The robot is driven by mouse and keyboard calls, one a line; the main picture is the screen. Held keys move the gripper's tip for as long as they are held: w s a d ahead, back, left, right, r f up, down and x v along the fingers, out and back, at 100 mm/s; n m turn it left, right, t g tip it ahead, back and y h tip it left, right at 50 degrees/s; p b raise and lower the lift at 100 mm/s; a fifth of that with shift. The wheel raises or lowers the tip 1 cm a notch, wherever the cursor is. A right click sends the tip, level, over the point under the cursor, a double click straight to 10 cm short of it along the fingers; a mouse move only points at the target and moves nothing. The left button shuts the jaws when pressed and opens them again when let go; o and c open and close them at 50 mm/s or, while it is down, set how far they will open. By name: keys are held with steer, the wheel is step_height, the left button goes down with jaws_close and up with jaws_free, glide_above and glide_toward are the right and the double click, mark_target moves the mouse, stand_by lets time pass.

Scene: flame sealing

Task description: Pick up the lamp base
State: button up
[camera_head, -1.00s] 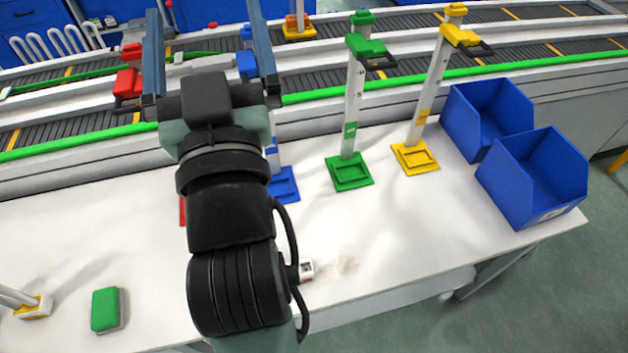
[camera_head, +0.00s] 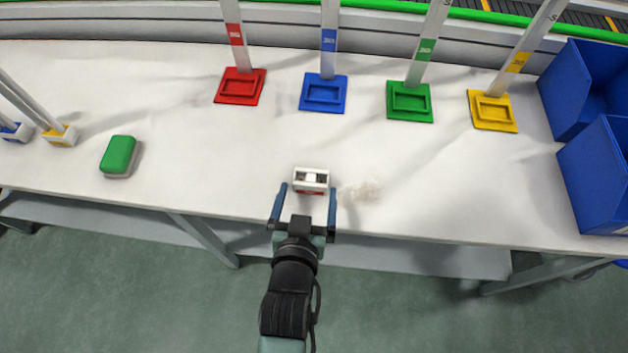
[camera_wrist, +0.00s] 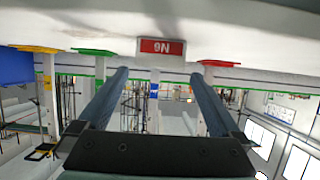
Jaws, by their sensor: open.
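The lamp base, as I take it, is a small white block (camera_head: 311,175) with a red label and dark openings on top, near the table's front edge. In the wrist view its red-labelled face (camera_wrist: 161,47) appears upside down, beyond and between the fingertips. My gripper (camera_head: 307,191) is open, with one finger to the left and one to the right of the block's front part. Nothing is held. The fingers (camera_wrist: 160,76) also show in the wrist view with a gap between them. Whether a finger touches the block cannot be told.
Tall posts stand at the back on red (camera_head: 241,87), blue (camera_head: 324,94), green (camera_head: 410,102) and yellow (camera_head: 492,111) bases. A green-topped block (camera_head: 118,155) lies left. Blue bins (camera_head: 598,170) stand right. A pale smudge (camera_head: 362,190) lies beside the white block. The middle table is clear.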

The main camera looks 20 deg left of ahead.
mark_target(312, 175)
steer(key=x, duration=0.9)
steer(key=shift+s, duration=0.1)
steer(key=shift+c, duration=0.3)
